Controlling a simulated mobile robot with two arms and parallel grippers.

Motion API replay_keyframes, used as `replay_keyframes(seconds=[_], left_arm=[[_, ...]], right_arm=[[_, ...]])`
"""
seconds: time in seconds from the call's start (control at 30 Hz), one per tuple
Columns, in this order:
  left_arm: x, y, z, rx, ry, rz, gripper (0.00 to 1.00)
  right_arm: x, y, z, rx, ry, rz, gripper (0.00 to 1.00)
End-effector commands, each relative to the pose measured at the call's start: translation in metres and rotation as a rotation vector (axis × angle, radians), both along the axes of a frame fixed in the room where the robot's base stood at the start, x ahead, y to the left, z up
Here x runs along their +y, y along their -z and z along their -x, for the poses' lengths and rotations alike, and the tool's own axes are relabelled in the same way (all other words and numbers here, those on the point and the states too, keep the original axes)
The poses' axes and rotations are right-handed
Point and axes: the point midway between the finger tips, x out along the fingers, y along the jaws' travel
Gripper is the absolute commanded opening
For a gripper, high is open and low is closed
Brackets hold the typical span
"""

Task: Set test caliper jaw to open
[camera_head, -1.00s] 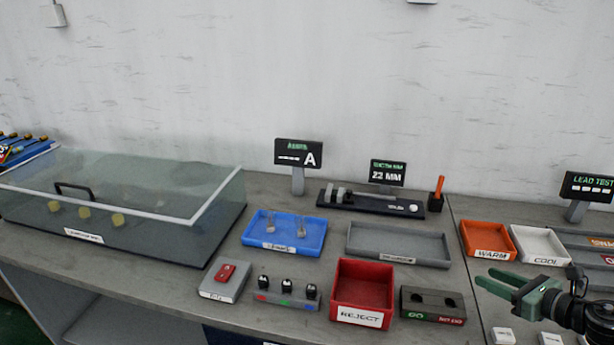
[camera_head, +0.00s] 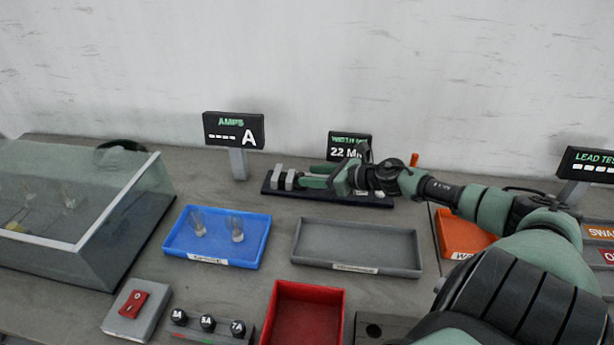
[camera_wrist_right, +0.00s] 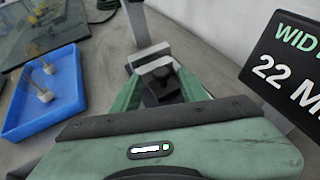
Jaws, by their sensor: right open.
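The test caliper has a dark base (camera_head: 272,190) on the bench near the wall, with two upright grey jaws (camera_head: 284,179) at its left end. The jaws stand a small gap apart. Its width display (camera_head: 349,145) reads 22 and is partly covered by my arm; it also shows in the wrist view (camera_wrist_right: 290,75). My right gripper (camera_head: 312,176) is over the caliper, open, its fingers pointing left at the jaws. In the wrist view the nearer grey jaw block (camera_wrist_right: 157,70) lies between or just beyond the fingertips (camera_wrist_right: 160,82); contact cannot be told. My left gripper is out of view.
An amps display (camera_head: 234,130) stands left of the caliper. In front are a blue tray (camera_head: 180,243) holding two clear parts, an empty grey tray (camera_head: 340,266), and a red bin (camera_head: 305,290). A glass box (camera_head: 110,225) stands at left. My right arm covers the bench's right side.

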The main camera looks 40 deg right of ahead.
Motion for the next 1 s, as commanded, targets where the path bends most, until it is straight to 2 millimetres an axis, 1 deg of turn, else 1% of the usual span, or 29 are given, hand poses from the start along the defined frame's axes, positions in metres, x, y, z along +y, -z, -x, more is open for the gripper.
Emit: replay_keyframes(seconds=[0.03,0.1,0.23,0.6,0.63,0.67,0.7,0.77,0.8,1.0], left_arm=[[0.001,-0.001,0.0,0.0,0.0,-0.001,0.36],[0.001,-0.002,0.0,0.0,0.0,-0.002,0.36],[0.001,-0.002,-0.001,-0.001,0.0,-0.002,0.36],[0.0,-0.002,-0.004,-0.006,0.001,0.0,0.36],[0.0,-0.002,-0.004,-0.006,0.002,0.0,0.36],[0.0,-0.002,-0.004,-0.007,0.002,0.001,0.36],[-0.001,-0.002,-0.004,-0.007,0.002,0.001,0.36],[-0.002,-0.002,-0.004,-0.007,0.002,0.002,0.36],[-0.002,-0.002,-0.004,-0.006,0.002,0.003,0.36],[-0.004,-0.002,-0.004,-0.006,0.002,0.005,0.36]], right_arm=[[0.001,0.0,-0.005,-0.002,0.002,-0.002,0.43],[0.002,0.003,-0.01,-0.002,0.002,-0.003,0.43],[0.005,0.006,-0.016,-0.002,0.0,-0.001,0.43],[0.006,0.008,-0.018,0.001,-0.001,0.0,0.43],[0.006,0.008,-0.018,0.001,-0.001,0.0,0.38],[0.006,0.008,-0.018,0.001,-0.001,0.0,0.29],[0.006,0.008,-0.018,0.001,-0.001,0.0,0.18],[0.006,0.008,-0.018,0.001,-0.001,0.0,0.01],[0.006,0.008,-0.018,0.001,-0.001,-0.001,0.0],[0.006,0.008,-0.018,0.001,-0.001,-0.001,0.0]])
